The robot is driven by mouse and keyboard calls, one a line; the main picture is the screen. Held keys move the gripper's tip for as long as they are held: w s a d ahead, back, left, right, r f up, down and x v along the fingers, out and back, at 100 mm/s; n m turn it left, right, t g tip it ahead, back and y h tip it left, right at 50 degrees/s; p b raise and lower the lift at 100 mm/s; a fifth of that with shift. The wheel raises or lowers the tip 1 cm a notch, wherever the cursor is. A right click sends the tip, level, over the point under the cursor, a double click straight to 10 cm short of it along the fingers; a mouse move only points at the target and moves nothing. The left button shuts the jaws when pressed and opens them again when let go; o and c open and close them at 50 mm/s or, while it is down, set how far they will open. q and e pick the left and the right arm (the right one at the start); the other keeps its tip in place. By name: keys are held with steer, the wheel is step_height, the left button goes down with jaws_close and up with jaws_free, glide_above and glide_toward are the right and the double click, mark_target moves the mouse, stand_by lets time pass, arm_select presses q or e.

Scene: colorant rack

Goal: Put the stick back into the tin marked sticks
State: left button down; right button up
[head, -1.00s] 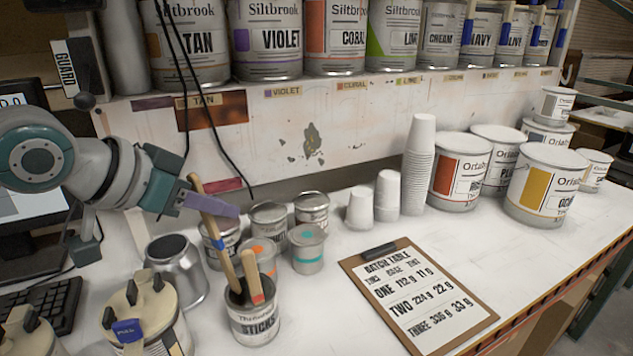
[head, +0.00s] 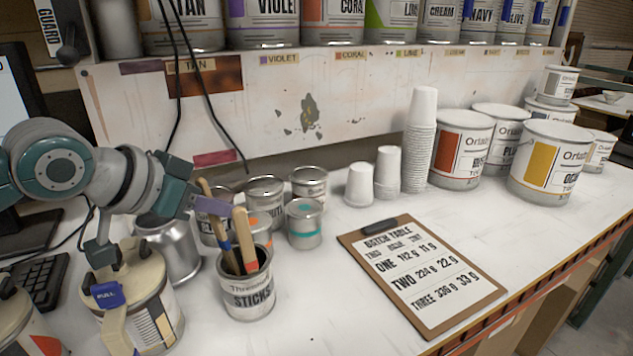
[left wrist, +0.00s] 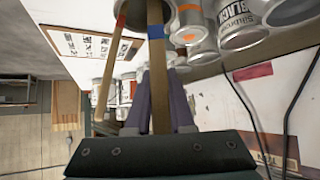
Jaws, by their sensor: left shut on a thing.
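My left gripper (head: 217,206) is shut on a wooden stick with a blue band (head: 222,240), above the tin marked sticks (head: 248,292). The held stick leans slightly, its lower end at or inside the tin's mouth; the rim and the other stick hide the exact depth. A stick with a red band (head: 244,240) stands in the tin beside it. In the left wrist view the held stick (left wrist: 157,65) runs between the purple fingers, and the other stick (left wrist: 106,80) is apart to the left. My right gripper is not in view.
Small tins, one with a teal patch (head: 304,225), stand close behind the sticks tin. A silver can (head: 172,250) and a lidded pot (head: 130,300) are at its left. A clipboard (head: 485,292) lies to the right, with bare tabletop between.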

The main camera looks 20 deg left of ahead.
arm_select(q)
steer(key=c, duration=0.7)
jaws_free()
steer(key=p+v, duration=0.1)
steer(key=v, duration=0.9)
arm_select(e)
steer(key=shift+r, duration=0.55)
arm_select(q)
steer(key=shift+d, duration=0.1)
